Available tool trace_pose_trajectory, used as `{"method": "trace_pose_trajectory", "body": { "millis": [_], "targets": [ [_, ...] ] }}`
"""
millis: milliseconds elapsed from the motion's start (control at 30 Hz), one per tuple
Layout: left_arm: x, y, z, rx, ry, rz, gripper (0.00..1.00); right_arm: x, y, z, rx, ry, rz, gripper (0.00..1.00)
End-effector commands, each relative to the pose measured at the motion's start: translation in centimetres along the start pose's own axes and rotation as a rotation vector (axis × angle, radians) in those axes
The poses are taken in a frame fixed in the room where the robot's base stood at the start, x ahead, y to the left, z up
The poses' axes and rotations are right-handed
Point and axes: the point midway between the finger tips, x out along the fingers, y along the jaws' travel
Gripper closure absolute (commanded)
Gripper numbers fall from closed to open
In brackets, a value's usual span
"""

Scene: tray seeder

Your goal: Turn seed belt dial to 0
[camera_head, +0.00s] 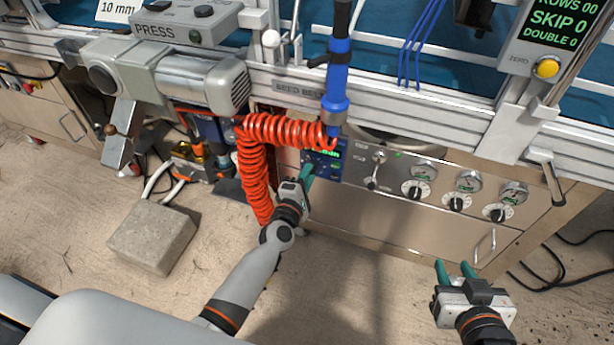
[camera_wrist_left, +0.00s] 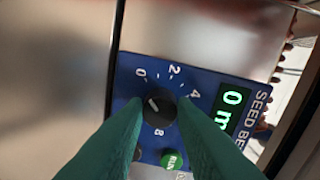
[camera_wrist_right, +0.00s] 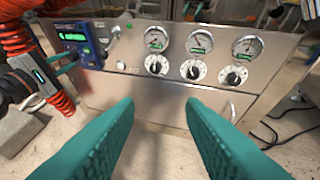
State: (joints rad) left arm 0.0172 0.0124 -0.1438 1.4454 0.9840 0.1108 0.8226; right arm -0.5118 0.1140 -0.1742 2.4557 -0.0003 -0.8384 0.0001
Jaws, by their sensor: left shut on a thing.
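The black seed belt dial (camera_wrist_left: 157,109) sits on a blue panel (camera_wrist_left: 128,88) in the left wrist view. Its white pointer mark leans to the upper left, roughly toward the 0. The green display (camera_wrist_left: 232,108) on the panel reads 0 with a letter cut off. My left gripper (camera_wrist_left: 158,108) has its green fingers on either side of the dial and is shut on it. In the head view my left gripper (camera_head: 307,172) reaches the panel (camera_head: 335,171), and the dial is hidden there. My right gripper (camera_head: 455,268) is open and empty, before the cabinet's lower right.
A green RUN button (camera_wrist_left: 175,159) sits close to the dial. A coiled orange hose (camera_head: 252,165) hangs just left of my left gripper. Gauges with knobs (camera_head: 456,203) line the cabinet to the right. A grey block (camera_head: 152,236) lies on the floor.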

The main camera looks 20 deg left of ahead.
Motion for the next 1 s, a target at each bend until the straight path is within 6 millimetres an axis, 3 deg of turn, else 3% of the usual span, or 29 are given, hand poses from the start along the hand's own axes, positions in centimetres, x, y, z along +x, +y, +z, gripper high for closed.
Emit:
{"method": "trace_pose_trajectory", "body": {
  "millis": [67,100,233,500,633,1000],
  "targets": [
    [-0.1,0.2,0.0,-0.002,-0.001,0.003,0.98,0.0,0.0,0.0,0.0,0.0,0.0,0.64],
    [-0.1,0.2,0.0,-0.002,-0.001,0.003,0.72,0.0,0.0,0.0,0.0,0.0,0.0,0.64],
    [0.0,0.1,0.0,-0.001,-0.001,0.002,0.54,0.0,0.0,0.0,0.0,0.001,0.0,0.64],
    [-0.1,0.0,0.0,0.001,0.0,0.001,0.54,0.0,0.0,-0.1,0.0,0.003,0.0,0.64],
    [-1.0,0.0,0.0,0.001,0.0,0.003,0.54,-0.2,-0.2,-0.6,0.0,0.046,-0.004,0.64],
    [-8.5,0.0,0.1,0.002,0.0,0.005,0.54,-2.7,-0.9,-5.7,0.005,0.364,-0.021,0.64]
  ]
}}
